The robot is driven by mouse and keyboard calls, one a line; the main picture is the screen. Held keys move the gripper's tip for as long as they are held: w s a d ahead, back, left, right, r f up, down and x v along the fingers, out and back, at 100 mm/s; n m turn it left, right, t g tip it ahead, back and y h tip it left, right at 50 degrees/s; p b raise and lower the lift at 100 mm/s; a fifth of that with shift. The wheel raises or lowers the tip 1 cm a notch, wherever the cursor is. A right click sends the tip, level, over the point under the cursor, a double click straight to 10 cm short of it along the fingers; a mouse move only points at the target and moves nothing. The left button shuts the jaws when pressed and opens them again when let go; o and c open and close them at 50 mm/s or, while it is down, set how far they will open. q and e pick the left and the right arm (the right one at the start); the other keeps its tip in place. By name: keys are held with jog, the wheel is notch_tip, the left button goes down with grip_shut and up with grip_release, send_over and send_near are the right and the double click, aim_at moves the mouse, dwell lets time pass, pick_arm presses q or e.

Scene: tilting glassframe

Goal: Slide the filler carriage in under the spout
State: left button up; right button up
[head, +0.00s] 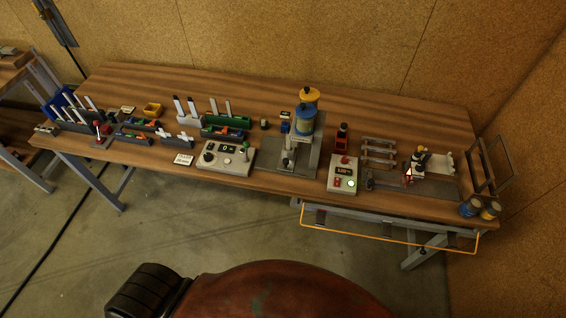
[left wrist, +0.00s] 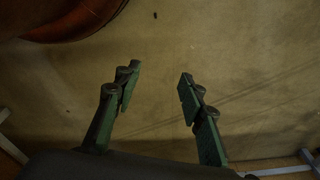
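The filler (head: 305,122) stands near the middle of the bench in the head view, with a blue and yellow hopper above a grey base plate (head: 306,158). A small grey upright part (head: 289,155) sits low at its front left. The carriage and the spout are too small to tell apart clearly, so I cannot tell how they line up. My left gripper (left wrist: 159,74) shows only in the left wrist view, open with its green fingers apart and nothing between them, over the bare floor away from the filler. My right gripper is in neither view.
A control box (head: 226,157) stands left of the filler and another box with a display (head: 343,174) stands right. Trays and bins fill the bench's left side. A rack (head: 379,152) and fixture lie at right. An orange-edged rail (head: 390,232) runs along the front right edge.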

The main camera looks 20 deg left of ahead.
pick_arm(q)
jog(key=w+a+r+t+p, duration=0.15)
jog(key=w+r, duration=0.45)
jog(key=r, duration=0.6)
jog(key=w+r+t+p, duration=0.1)
jog(key=w+r+p, duration=0.1)
jog(key=w+r, duration=0.65)
jog(key=w+a+r+t+p, duration=0.1)
jog(key=w+r+p, duration=0.15)
jog(key=r, duration=1.15)
jog(key=t+h, duration=0.2)
jog(key=t, duration=0.6)
send_near(285, 161)
jog(key=shift+w+a+f+m+p, duration=0.1)
jog(key=shift+w+f+m+p, duration=0.3)
jog(key=shift+w+f+p, duration=0.05)
jog(key=shift+w, duration=0.3)
jog(key=shift+w+d, duration=0.2)
jog(key=shift+w, duration=0.2)
jog(key=x, duration=0.6)
jog(key=shift+w+d+f, duration=0.15)
jog(key=shift+w, duration=0.05)
jog(key=shift+c, duration=0.3)
